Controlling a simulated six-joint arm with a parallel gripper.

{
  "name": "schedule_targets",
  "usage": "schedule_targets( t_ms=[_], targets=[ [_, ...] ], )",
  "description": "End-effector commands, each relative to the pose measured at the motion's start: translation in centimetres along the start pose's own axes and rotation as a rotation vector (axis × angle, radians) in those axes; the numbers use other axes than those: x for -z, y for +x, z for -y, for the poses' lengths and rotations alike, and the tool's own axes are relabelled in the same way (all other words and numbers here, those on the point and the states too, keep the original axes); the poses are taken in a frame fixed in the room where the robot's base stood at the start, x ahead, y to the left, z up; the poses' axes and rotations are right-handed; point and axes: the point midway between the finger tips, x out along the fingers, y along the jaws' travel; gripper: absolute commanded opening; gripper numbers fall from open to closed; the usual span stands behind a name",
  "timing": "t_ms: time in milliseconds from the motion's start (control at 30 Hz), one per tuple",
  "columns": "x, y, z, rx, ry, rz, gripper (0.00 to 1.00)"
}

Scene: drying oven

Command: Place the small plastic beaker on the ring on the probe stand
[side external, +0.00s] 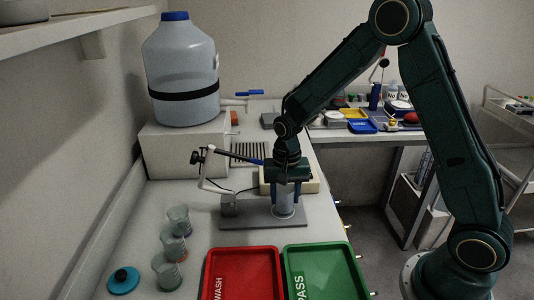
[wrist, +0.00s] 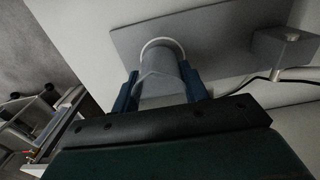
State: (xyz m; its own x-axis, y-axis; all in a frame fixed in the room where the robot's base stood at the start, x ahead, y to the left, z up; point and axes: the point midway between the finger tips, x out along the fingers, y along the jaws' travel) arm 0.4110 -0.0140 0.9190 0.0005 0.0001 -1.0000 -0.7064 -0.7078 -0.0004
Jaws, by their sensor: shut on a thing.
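My gripper (side external: 285,190) points down over the grey base plate (side external: 249,222) of the probe stand, shut on a small clear plastic beaker (side external: 284,208). The beaker looks upright, its lower end at the white ring (side external: 284,216) on the plate. In the wrist view the beaker (wrist: 161,72) is between the two blue fingers (wrist: 160,92), and the ring (wrist: 161,40) curves around its far end. I cannot tell whether the beaker's bottom touches the plate. The stand's clamp block (side external: 229,204) is at the plate's left, with the probe arm (side external: 214,187) rising above it.
Several other clear beakers (side external: 171,245) stand at the left, near a teal-topped round item (side external: 123,280). A red WASH tray (side external: 243,276) and a green PASS tray (side external: 325,272) lie in front. A large bottle (side external: 181,75) stands on a white box behind.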

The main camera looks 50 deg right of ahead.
Motion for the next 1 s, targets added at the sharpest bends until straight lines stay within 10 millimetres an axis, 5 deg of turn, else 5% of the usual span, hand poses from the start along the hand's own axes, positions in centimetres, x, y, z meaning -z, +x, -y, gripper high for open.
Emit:
schedule_targets(
  t_ms=[600, 633, 700, 1000],
  targets=[
    [-0.03, 0.95, 0.42, -0.001, 0.000, 0.001, 0.20],
    [-0.03, 0.92, 0.42, -0.001, 0.000, 0.001, 0.50],
    [-0.03, 0.91, 0.42, -0.001, 0.000, 0.001, 0.64],
    [-0.02, 0.88, 0.43, -0.001, 0.000, 0.000, 0.66]
  ],
)
